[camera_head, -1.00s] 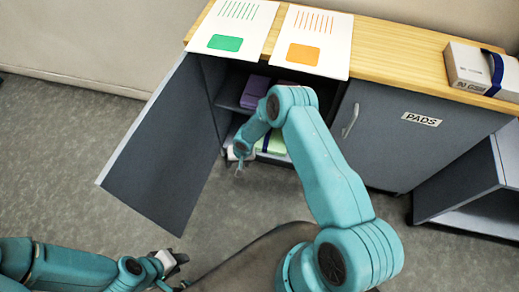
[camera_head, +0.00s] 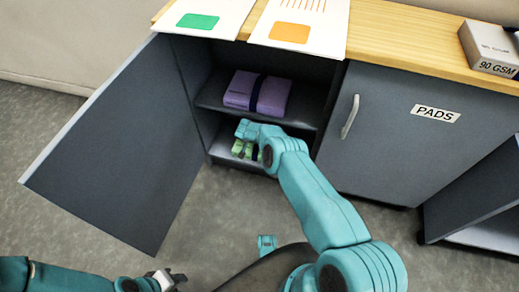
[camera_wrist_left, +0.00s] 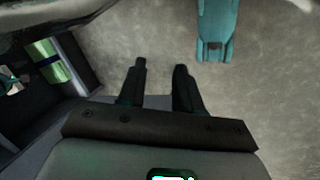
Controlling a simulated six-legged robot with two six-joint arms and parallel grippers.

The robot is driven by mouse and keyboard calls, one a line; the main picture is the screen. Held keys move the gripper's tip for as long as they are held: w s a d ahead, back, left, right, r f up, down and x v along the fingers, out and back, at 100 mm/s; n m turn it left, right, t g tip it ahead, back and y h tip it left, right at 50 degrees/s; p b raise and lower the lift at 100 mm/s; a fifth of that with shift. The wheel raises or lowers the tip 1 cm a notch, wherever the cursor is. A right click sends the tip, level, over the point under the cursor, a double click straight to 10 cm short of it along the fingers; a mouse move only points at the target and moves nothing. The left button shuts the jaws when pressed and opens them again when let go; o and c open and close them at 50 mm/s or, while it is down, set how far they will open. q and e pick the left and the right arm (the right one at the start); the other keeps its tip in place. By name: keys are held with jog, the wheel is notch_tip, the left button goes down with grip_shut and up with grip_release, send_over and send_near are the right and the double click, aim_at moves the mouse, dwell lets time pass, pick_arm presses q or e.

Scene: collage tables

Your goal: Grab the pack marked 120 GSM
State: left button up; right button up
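No 120 GSM marking is readable in these views. A purple pack (camera_head: 239,90) with a dark band lies on the upper shelf of the open cabinet. A green pack (camera_head: 237,148) lies on the lower shelf, partly hidden by my right arm; green also shows at the left of the left wrist view (camera_wrist_left: 47,66). A grey-white box marked 90 GSM (camera_head: 492,47) sits on the cabinet top. My right gripper (camera_head: 244,140) is at the lower shelf by the green pack; its fingers are not clear. My left gripper (camera_head: 176,279) is open and empty, low over the floor; its fingers stand apart in the left wrist view (camera_wrist_left: 160,70).
The open cabinet door (camera_head: 120,150) swings out to the left. The door labelled PADS (camera_head: 400,150) is closed. Two printed sheets, one with a green block (camera_head: 225,12) and one with an orange block (camera_head: 322,30), lie on top. Another open compartment (camera_head: 490,205) is at right.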

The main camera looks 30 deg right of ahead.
aim_at(253, 152)
jog(key=b+x, duration=0.5)
jog(key=b, duration=0.2)
jog(key=shift+s+d+f, duration=0.1)
jog(key=shift+s+d, duration=0.05)
jog(key=shift+d, duration=0.15)
pick_arm(q)
notch_tip(253, 152, down, 7)
jog(key=w+a, duration=0.1)
jog(key=w, duration=0.1)
jog(key=shift+w+a+t, duration=0.25)
jog(key=shift+a+t, duration=0.1)
jog(key=shift+t, duration=0.05)
pick_arm(e)
grip_shut()
jog(key=shift+w, duration=0.2)
